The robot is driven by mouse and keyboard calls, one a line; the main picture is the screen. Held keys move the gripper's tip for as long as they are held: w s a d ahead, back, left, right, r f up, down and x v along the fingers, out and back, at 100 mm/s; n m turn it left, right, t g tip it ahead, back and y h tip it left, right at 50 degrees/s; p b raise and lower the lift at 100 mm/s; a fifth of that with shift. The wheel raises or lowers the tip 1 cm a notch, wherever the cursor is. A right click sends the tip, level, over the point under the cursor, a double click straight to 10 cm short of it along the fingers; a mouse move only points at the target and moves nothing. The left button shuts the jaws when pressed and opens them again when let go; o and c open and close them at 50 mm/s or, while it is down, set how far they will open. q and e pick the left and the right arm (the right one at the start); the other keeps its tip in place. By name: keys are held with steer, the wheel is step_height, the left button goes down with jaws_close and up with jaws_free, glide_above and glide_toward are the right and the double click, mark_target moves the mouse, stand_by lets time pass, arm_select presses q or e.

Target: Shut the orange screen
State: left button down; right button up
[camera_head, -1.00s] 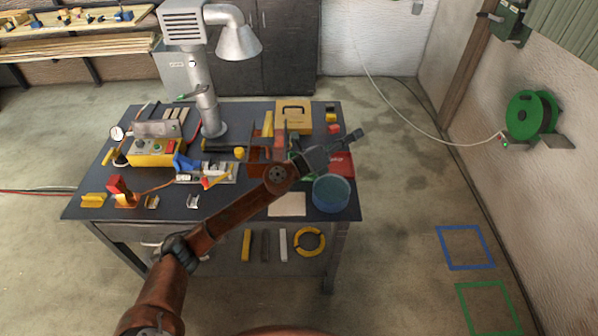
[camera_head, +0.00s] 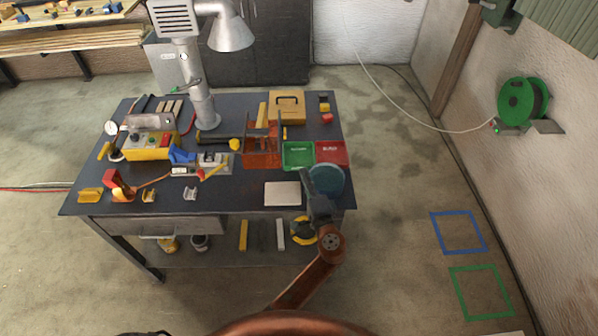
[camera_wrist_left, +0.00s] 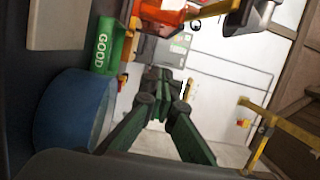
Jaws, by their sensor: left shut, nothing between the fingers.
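An orange screen (camera_head: 262,159) shows as a low orange panel at the front of a brown, open-topped frame, right of the table's middle. I cannot tell exactly how far open it is. Orange parts also show at the top of the left wrist view (camera_wrist_left: 165,11). My left gripper (camera_head: 307,176) is shut and empty, beside the blue round tub and in front of the green tray, to the right of and nearer than the screen, apart from it. Its green fingers meet in the left wrist view (camera_wrist_left: 160,75). My right gripper is not in view.
A green tray (camera_head: 298,164) and a red tray (camera_head: 331,160) stand right of the screen. The blue tub (camera_head: 328,182) stands at the front right. A pale plate (camera_head: 282,194) lies at the front. A yellow case (camera_head: 287,105) stands behind. A lamp-like hood (camera_head: 230,32) hangs over the back.

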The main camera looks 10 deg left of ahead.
arm_select(q)
steer(key=w+a, duration=0.5)
steer(key=a, duration=0.2)
steer(key=shift+w+a, duration=0.4)
